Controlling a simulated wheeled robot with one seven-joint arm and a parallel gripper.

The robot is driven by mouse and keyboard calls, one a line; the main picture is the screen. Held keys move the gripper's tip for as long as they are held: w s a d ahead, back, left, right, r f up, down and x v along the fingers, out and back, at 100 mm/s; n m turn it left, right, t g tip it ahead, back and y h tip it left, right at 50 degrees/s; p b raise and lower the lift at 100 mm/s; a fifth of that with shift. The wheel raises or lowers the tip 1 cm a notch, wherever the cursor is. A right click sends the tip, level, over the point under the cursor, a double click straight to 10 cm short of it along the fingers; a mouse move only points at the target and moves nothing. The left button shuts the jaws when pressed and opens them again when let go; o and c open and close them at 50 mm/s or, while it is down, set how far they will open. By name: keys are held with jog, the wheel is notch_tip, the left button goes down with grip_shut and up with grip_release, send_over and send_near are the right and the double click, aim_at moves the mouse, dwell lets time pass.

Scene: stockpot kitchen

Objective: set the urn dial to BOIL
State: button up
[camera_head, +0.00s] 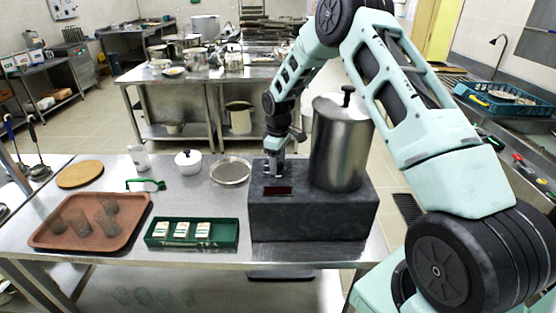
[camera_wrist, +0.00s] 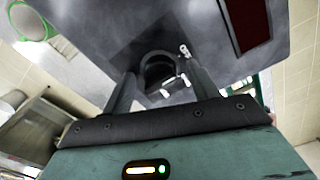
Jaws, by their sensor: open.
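The urn is a steel pot (camera_head: 340,150) with a black-knobbed lid, standing on a dark grey block (camera_head: 312,218). A dark red panel (camera_head: 278,191) is set in the block's top; it also shows in the wrist view (camera_wrist: 246,22). My gripper (camera_head: 275,172) points down at the block's top, left of the pot. In the wrist view my gripper (camera_wrist: 160,74) is open, its fingers on either side of a dark round dial (camera_wrist: 158,68). I cannot tell whether they touch it. Small white marks show around the dial; their lettering is not readable. In the head view my gripper hides the dial.
Left of the block are a green tray (camera_head: 160,241) with white cards, a brown tray (camera_head: 52,210) with cups, a sieve (camera_head: 231,171), a white lidded pot (camera_head: 188,162) and a round board (camera_head: 79,174). The pot stands close to my arm on the right.

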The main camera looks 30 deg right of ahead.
jog(key=c, duration=1)
